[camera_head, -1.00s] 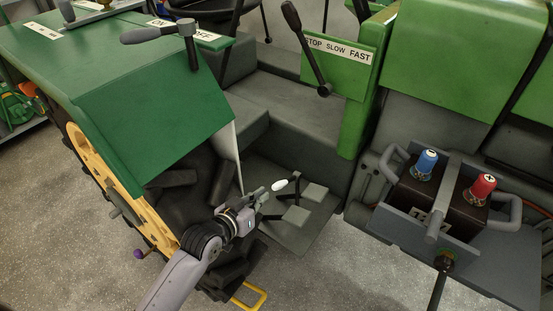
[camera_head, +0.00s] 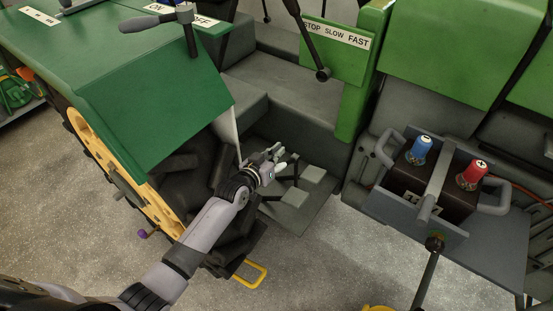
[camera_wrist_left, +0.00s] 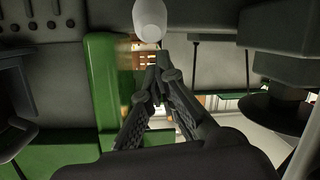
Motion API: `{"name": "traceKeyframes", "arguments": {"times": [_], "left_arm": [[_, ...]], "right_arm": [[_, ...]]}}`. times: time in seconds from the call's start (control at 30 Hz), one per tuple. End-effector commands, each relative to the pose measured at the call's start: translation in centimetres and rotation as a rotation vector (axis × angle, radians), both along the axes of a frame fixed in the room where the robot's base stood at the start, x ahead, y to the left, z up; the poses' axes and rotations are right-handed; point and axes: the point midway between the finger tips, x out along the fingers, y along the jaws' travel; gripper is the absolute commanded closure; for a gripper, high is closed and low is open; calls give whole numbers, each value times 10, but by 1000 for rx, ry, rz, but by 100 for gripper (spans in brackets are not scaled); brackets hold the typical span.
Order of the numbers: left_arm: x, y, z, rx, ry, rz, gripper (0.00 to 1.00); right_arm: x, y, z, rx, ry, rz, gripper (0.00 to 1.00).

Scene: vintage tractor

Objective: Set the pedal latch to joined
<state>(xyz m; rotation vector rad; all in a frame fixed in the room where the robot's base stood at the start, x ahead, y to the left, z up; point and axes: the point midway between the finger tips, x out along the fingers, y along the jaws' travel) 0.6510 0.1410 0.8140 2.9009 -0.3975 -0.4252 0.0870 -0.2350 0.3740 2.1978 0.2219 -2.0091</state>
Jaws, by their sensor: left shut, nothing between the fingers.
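The pedal latch shows as a small lever with a white knob (camera_head: 280,166), just left of two grey pedals (camera_head: 312,173) on the tractor's footplate. The white knob also shows large at the top of the left wrist view (camera_wrist_left: 150,20). My left gripper (camera_head: 277,151) is shut and empty, right above the knob in the head view. In the wrist view its closed fingertips (camera_wrist_left: 162,62) lie just below the knob; I cannot tell whether they touch it. The latch's lower part is partly hidden by my gripper. My right gripper is out of view.
The green hood (camera_head: 150,110) and a dark tyre (camera_head: 190,180) flank my left arm. A lever hangs by the STOP SLOW FAST plate (camera_head: 338,35). A battery tray (camera_head: 395,215) with blue and red caps stands right. Grey floor (camera_head: 335,260) is open below the footplate.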

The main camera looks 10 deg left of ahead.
Motion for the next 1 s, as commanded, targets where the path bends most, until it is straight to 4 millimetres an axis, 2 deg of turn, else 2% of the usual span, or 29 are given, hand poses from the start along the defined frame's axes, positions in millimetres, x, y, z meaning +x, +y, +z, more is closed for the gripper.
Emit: {"name": "traceKeyframes", "arguments": {"times": [0.2,0.63,0.87,1.0], "left_arm": [[-12,0,-15,2,-2,0,100],[-15,0,-19,2,-1,1,100],[-32,7,-48,3,0,0,100],[-35,8,-50,0,-2,0,100]], "right_arm": [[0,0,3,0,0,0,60],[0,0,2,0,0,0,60],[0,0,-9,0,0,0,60],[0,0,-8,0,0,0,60]]}}
